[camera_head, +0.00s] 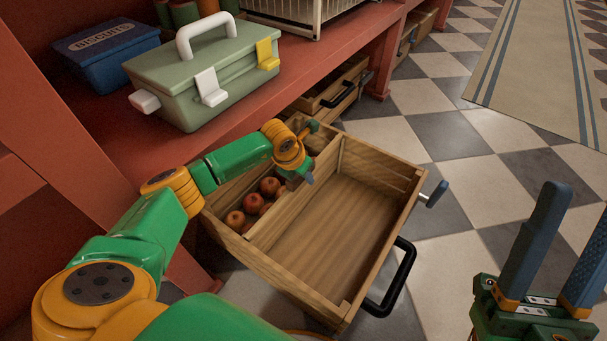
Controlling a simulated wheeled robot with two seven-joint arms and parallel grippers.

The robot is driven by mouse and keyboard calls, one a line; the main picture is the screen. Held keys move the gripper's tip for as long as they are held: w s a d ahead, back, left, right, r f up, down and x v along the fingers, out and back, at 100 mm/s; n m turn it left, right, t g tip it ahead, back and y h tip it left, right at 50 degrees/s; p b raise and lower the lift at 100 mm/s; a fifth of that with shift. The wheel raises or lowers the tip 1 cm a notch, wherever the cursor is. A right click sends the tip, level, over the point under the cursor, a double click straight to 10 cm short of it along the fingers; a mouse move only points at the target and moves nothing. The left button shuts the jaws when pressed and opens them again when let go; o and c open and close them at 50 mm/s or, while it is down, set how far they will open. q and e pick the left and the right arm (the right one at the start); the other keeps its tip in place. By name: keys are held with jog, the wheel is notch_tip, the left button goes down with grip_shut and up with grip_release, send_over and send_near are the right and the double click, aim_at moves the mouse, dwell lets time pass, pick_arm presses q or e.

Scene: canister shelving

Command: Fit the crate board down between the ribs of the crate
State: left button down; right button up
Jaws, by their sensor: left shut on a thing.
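The wooden crate (383,150) stands pulled out over the floor, open at the top. The crate board (268,232) stands on edge across the crate, parting the fruit on the left from a bare right part. My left gripper (298,182) is over the crate at the board's top edge, shut on the board; its fingertips are mostly hidden by its own wrist. A rib (340,153) shows on the far wall near the board's far end. How deep the board sits between the ribs cannot be told. My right gripper (575,215) is open and empty at the lower right, away from the crate.
Several red apples (252,203) lie in the crate's left part. A black handle (403,277) sticks out from the crate's right side. A green toolbox (200,75) and a blue biscuit tin (105,52) stand on the red shelf (125,143).

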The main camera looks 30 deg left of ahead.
pick_arm(q)
jog(key=shift+d+f+b, duration=0.15)
jog(key=shift+f+b, duration=0.55)
jog(key=shift+b, duration=0.05)
jog(key=c, duration=0.5)
grip_release()
